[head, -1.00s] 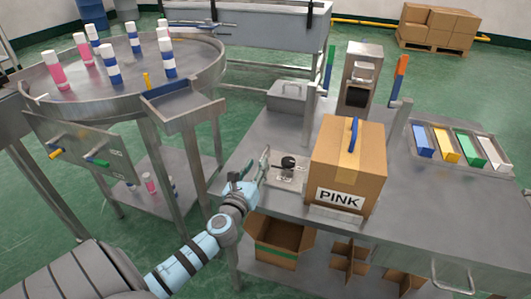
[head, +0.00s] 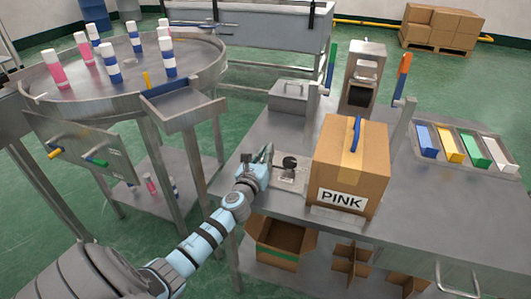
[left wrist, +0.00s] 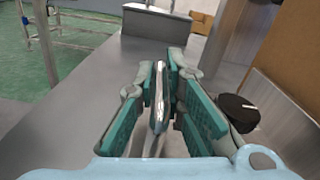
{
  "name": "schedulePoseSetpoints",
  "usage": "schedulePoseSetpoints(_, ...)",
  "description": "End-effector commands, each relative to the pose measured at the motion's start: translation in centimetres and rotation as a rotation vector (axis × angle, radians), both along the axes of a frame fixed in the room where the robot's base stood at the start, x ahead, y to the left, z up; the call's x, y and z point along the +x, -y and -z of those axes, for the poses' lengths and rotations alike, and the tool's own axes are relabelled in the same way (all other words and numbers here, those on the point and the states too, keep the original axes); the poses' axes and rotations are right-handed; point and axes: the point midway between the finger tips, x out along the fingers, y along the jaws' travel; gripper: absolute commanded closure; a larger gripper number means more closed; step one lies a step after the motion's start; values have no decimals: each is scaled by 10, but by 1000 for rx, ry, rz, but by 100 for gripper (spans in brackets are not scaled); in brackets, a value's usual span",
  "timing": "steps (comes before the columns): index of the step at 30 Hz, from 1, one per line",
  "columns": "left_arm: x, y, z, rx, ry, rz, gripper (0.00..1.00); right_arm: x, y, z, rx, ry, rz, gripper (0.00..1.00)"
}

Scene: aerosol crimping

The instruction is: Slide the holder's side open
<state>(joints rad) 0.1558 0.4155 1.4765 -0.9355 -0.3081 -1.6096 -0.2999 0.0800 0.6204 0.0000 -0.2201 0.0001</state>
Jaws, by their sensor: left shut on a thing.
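The holder (head: 289,177) is a small metal fixture with a black round knob, on the workbench left of the cardboard box. The knob also shows in the left wrist view (left wrist: 238,112). My left gripper (head: 257,157) is at the holder's left side. In the left wrist view my left gripper's green-padded fingers (left wrist: 160,88) are closed on a thin, shiny upright metal piece (left wrist: 159,100), which seems to be the holder's side. My right gripper is not in view.
A cardboard box marked PINK (head: 349,165) stands right of the holder. A metal box with a handle (head: 288,96) and a metal press (head: 362,77) stand behind. A round table (head: 115,85) with several capped cans is at left. Bench surface behind my left gripper is clear.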

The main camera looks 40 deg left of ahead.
Motion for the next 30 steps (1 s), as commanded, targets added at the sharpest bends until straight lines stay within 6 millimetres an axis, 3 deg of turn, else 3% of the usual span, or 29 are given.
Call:
schedulePoseSetpoints(7,-1,-3,1,1,0,0,100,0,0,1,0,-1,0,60)
schedulePoseSetpoints(16,-18,-51,1,4,1,-3,100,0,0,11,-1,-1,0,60)
schedulePoseSetpoints(26,-21,-59,-2,2,2,-8,100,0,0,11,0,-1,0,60)
schedulePoseSetpoints(27,-21,-59,-2,2,3,-8,86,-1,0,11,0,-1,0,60)
schedulePoseSetpoints(30,-20,-58,-2,2,3,-6,70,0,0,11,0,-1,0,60)
